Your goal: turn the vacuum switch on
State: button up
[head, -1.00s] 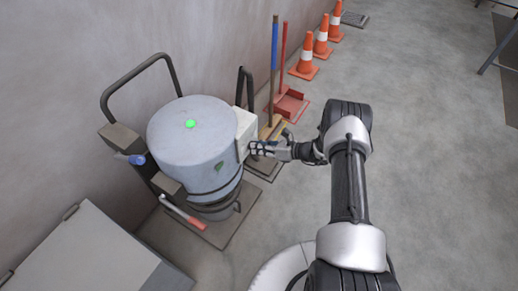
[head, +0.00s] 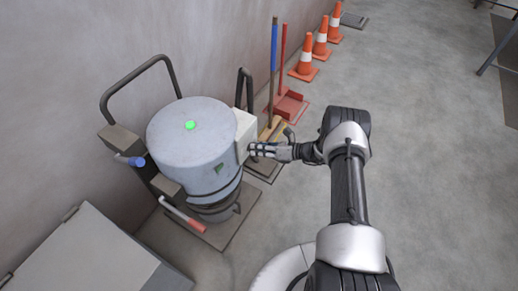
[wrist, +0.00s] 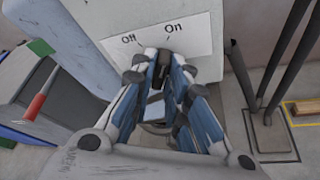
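The vacuum (head: 193,150) is a grey drum standing by the wall, with a lit green spot (head: 190,126) on its lid. A white switch box (head: 243,133) is on its right side. In the wrist view, the box carries a label (wrist: 205,38) reading "Off" on the left and "On" on the right. The dark vacuum switch (wrist: 162,62) sits below the label; its upper end points near the "On" mark. My gripper (wrist: 161,75) has its two fingers closed around the switch, which is partly hidden between them. My gripper (head: 252,150) is also at the box in the head view.
A blue-handled pole (head: 274,60) and a red dustpan (head: 290,105) stand behind the vacuum. Several orange cones (head: 305,58) line the wall. A grey cabinet (head: 85,255) is at lower left.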

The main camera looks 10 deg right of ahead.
jog(key=shift+o, duration=1.3)
jog(key=shift+a, duration=0.15)
jog(key=v, duration=1.2)
jog(key=shift+r, duration=0.1)
